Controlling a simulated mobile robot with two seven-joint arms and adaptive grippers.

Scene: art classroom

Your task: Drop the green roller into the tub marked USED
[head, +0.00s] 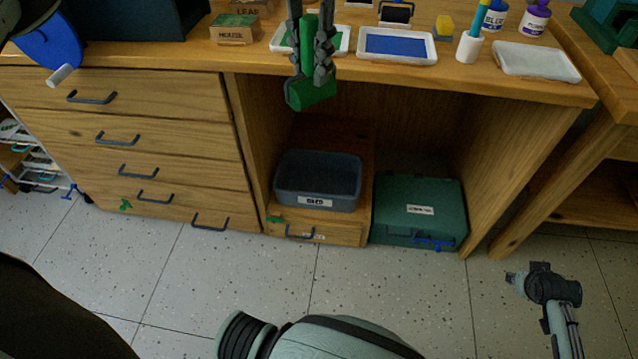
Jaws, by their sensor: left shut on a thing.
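The green roller (316,92) hangs between the dark fingers of my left gripper (311,50), which is shut on it, at the front edge of the table top. A grey tub (292,196) stands lower down in the open bay under the table, on a wooden drawer unit. Its front label looks like USED, and its visible inside looks empty. The roller is above the tub in the picture and apart from it. My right gripper (538,284) is at the lower right, over the floor; its jaws are too unclear to read.
A dark green case (420,220) stands right of the tub. On the table (430,86) are a blue paint tray (397,46), a green paint tray (340,40) behind my fingers, an empty white tray (537,62) and a small box (234,30). Drawers (140,140) fill the left.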

